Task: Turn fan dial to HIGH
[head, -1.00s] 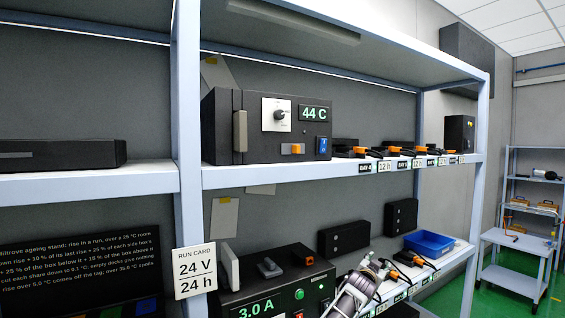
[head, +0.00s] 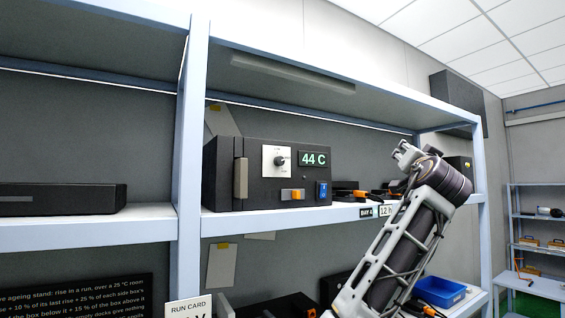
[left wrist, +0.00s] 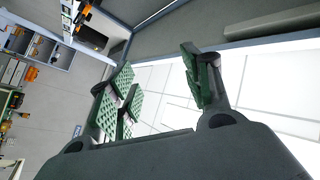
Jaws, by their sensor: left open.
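The fan dial (head: 280,160) is a dark round knob on a white plate on the front of a black box (head: 225,170). The box stands on the upper shelf and has a display (head: 313,159) reading 44 C. The dial's printed marks are too small to read. My left gripper (head: 404,150) is raised in front of the shelf, right of the box and apart from the dial. In the left wrist view its green-padded fingers (left wrist: 160,85) are spread with nothing between them. My right gripper is not in view.
The upper shelf edge (head: 265,220) runs below the box. An upright post (head: 190,120) stands left of it. Orange-tipped devices (head: 345,192) sit right of the box, partly behind my arm. A blue bin (head: 440,290) is on the lower shelf.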

